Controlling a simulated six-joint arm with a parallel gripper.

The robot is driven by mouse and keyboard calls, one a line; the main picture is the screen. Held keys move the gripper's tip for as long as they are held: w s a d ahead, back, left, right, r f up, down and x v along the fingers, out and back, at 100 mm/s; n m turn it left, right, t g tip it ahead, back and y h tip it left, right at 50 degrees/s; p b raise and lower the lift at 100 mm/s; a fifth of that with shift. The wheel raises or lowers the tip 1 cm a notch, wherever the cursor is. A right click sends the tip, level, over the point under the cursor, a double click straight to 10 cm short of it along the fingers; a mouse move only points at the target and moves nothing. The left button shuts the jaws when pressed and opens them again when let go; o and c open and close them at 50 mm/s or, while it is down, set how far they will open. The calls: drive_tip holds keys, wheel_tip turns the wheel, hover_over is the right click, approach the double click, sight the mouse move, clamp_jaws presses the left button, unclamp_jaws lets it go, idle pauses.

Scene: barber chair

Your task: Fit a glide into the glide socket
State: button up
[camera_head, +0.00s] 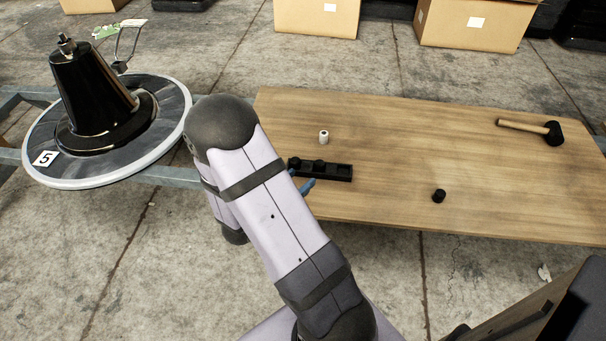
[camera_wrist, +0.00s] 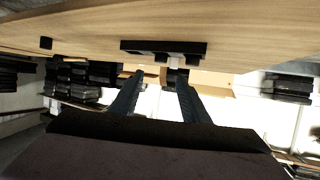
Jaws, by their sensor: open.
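A long black holder (camera_head: 335,172) lies on the wooden table near its left edge, with small dark round pieces in it that may be glides. It also shows in the wrist view (camera_wrist: 190,47). A lone short black cylinder (camera_head: 438,196), perhaps a glide, stands on the table to its right, also in the wrist view (camera_wrist: 46,43). My gripper (camera_wrist: 158,76) is open with nothing between its fingers, pointing toward the holder and apart from it. In the head view its blue finger (camera_head: 308,187) shows beside the holder; my arm hides the rest. I cannot make out the glide socket.
A black cone on a round base (camera_head: 172,108) marked 5 stands at the left. A small white cylinder (camera_head: 323,138) stands behind the holder. A mallet (camera_head: 525,126) lies at the table's far right. Cardboard boxes (camera_head: 318,16) stand beyond.

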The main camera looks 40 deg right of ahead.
drive_tip(key=w+a+n+y, duration=0.1)
drive_tip(key=a+y, duration=0.1)
drive_tip(key=a, duration=0.1)
drive_tip(key=w+a+n+t+y, duration=0.1)
drive_tip(key=w+a+y, duration=0.1)
drive_tip(key=a, duration=0.1)
drive_tip(key=w+a+f+n+t+y, duration=0.1)
drive_tip(key=w+a+y, duration=0.1)
drive_tip(key=a, duration=0.1)
drive_tip(key=shift+w, duration=0.15)
drive_tip(key=s+a+r+n+y, duration=0.25)
drive_tip(key=a+n+y, duration=0.3)
drive_tip(key=a, duration=0.45)
drive_tip(key=s+r+n+g, duration=0.1)
drive_tip(key=s+n+g, duration=0.1)
drive_tip(key=s, duration=0.6)
drive_tip(key=s+a+r+n+g+y, duration=0.1)
drive_tip(key=s+r+n+g, duration=0.1)
drive_tip(key=s+g, duration=0.3)
drive_tip(key=s+n, duration=0.1)
drive_tip(key=s, duration=0.3)
drive_tip(key=shift+s, duration=0.2)
wheel_tip(320, 180, up, 40)
drive_tip(key=p, duration=3.9)
drive_tip(key=shift+f+p, duration=0.2)
drive_tip(key=shift+p, duration=0.15)
